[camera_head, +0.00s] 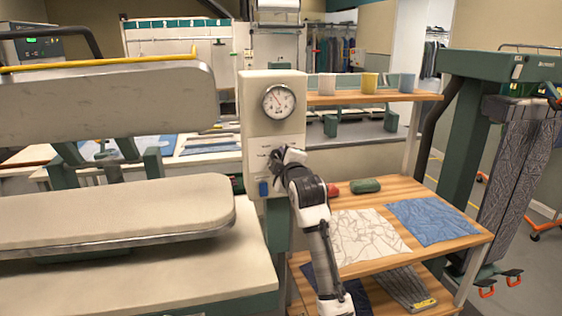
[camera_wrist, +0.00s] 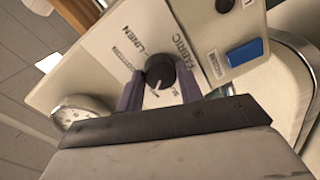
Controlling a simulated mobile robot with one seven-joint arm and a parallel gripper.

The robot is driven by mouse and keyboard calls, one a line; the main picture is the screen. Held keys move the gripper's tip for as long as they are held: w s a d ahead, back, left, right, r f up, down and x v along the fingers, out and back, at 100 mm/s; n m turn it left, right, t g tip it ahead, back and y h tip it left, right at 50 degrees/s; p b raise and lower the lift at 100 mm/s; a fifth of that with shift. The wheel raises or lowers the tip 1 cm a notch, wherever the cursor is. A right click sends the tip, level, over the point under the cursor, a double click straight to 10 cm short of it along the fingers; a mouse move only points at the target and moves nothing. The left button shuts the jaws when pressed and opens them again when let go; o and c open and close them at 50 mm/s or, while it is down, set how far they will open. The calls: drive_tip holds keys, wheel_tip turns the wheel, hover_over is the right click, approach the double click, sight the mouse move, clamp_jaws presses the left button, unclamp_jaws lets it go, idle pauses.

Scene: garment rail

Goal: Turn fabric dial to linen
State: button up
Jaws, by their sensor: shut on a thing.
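The fabric dial is a dark round knob (camera_wrist: 160,70) on a white label plate (camera_wrist: 115,40) in the wrist view. The plate reads FABRIC and LINEN, with smaller words around the knob that are hard to read. A pale mark shows at the knob's lower edge, on the side away from the word LINEN. My gripper (camera_wrist: 158,80) is shut on the knob, one purple finger on each side. In the head view my gripper (camera_head: 280,156) is at the front of the cream control box (camera_head: 257,97) and hides most of the knob.
A blue button (camera_head: 263,188) sits below the dial; it also shows in the wrist view (camera_wrist: 245,52). A round gauge (camera_head: 279,101) is above. The press's padded board (camera_head: 110,212) lies left. A wooden shelf (camera_head: 450,252) with folded cloths stands right, near my arm.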

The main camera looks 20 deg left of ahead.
drive_tip(key=m+p, duration=0.1)
drive_tip(key=m, duration=0.6)
drive_tip(key=m+y+p, duration=0.1)
drive_tip(key=m, duration=0.7)
drive_tip(key=m+p, duration=0.1)
drive_tip(key=m, duration=0.7)
drive_tip(key=shift+f+p, duration=0.3)
drive_tip(key=shift+p, duration=0.05)
drive_tip(key=shift+m, duration=0.3)
drive_tip(key=o, duration=1)
drive_tip(key=b+v, duration=0.1)
drive_tip(key=v, duration=0.3)
drive_tip(key=b+v, duration=0.2)
drive_tip(key=v, duration=0.3)
drive_tip(key=b+v, duration=0.1)
drive_tip(key=v, duration=0.3)
drive_tip(key=shift+s+d+f, duration=0.25)
drive_tip(key=shift+s+f, duration=0.1)
